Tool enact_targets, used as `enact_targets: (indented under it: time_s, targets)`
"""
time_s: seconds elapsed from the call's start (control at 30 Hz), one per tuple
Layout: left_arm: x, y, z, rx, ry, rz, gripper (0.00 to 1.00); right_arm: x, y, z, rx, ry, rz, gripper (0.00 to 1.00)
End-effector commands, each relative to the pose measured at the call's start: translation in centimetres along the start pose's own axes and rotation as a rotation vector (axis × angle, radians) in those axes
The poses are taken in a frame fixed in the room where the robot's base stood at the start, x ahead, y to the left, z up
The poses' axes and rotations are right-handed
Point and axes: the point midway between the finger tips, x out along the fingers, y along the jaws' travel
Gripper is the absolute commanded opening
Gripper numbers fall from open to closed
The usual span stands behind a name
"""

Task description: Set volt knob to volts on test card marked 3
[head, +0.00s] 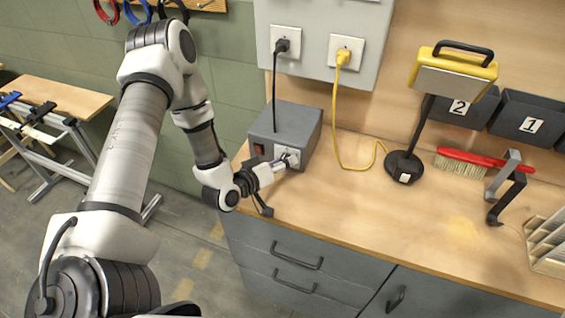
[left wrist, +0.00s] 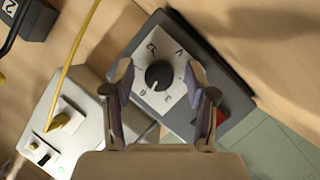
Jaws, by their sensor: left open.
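The volt knob (left wrist: 158,75) is a round black knob on a white dial plate with dark marks, on the face of a grey box (head: 290,125). A small light mark shows at the knob's lower edge; the dial marks are too small to read surely. My left gripper (head: 279,166) is at the front of the box. In the left wrist view its open fingers (left wrist: 160,82) stand on either side of the knob, with gaps between. I see no test card marked 3. My right gripper is not in view.
A red switch (head: 259,149) is on the box front beside the dial. A black cord and a yellow cord (head: 338,130) hang from wall sockets. A yellow lamp (head: 455,72), a red brush (head: 470,160) and bins marked 2 and 1 (head: 545,108) stand to the right. The bench front is clear.

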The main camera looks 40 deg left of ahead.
Motion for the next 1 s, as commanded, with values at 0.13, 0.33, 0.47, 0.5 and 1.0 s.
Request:
enact_targets:
  time_s: [0.13,0.33,0.47,0.5,1.0]
  targets:
    - [0.11,-0.02,0.01,-0.001,0.000,-0.001,0.57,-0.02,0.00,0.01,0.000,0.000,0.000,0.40]
    - [0.09,-0.02,0.02,-0.001,-0.001,-0.001,0.14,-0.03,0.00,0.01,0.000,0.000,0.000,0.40]
    - [0.10,-0.02,0.02,-0.001,-0.001,-0.001,0.00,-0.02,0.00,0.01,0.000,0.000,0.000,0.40]
    - [0.10,-0.02,0.02,-0.001,-0.001,-0.001,0.00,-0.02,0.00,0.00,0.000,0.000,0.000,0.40]
    - [0.08,0.19,-0.04,0.116,-0.013,-0.057,0.00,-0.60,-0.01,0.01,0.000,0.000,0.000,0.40]
